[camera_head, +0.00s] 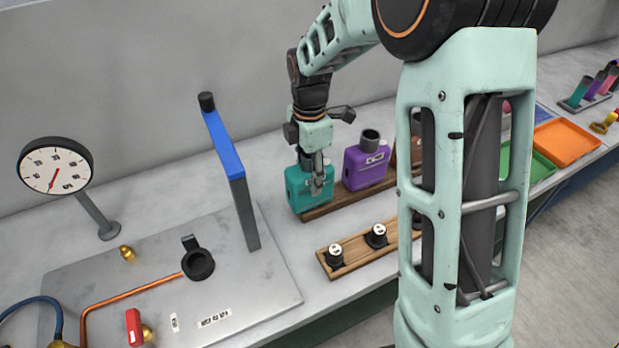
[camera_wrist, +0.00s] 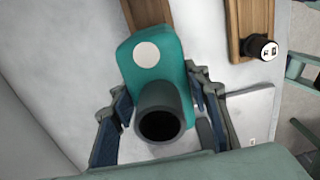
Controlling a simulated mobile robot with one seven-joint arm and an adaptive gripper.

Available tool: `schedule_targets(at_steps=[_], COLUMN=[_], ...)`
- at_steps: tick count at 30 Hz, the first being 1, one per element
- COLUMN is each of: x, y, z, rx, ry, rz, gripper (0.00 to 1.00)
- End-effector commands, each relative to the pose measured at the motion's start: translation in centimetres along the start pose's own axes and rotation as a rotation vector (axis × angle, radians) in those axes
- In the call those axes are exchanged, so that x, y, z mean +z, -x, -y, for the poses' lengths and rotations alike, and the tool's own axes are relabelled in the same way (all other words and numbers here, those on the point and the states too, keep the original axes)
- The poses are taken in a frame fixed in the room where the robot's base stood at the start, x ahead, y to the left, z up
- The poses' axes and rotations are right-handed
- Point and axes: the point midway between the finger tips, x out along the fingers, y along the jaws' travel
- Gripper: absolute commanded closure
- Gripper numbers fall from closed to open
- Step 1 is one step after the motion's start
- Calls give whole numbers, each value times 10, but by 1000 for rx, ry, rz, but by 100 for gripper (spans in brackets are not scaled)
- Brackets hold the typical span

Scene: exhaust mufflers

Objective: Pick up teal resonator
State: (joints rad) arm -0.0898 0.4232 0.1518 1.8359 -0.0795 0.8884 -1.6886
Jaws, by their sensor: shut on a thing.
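The teal resonator (camera_head: 297,198) is a boxy body with a dark pipe neck, at the left end of a wooden rack (camera_head: 326,207) in the head view. In the wrist view the teal resonator (camera_wrist: 147,62) shows a pale round spot and its dark open neck toward the camera. My gripper (camera_head: 318,180) is over it, and in the wrist view its fingers (camera_wrist: 163,110) lie on both sides of the resonator, shut on it. Whether its base touches the rack is hard to tell.
A purple resonator (camera_head: 366,166) stands just right on the same rack. A blue-topped post (camera_head: 224,146) and a gauge (camera_head: 55,170) stand to the left. Green (camera_head: 541,168) and orange (camera_head: 566,144) trays lie right.

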Motion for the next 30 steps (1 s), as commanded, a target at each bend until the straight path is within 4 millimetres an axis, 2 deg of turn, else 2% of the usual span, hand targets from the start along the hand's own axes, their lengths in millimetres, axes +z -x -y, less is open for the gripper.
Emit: schedule_targets(at_steps=[8, 12, 22, 30], x=[0, 1, 6, 11], y=[21, 39, 102, 119], z=[-1, 0, 54, 106], rx=[4, 4, 4, 4], ry=[0, -1, -2, -2], rz=[1, 2, 3, 3], gripper=[78, 78, 78, 78])
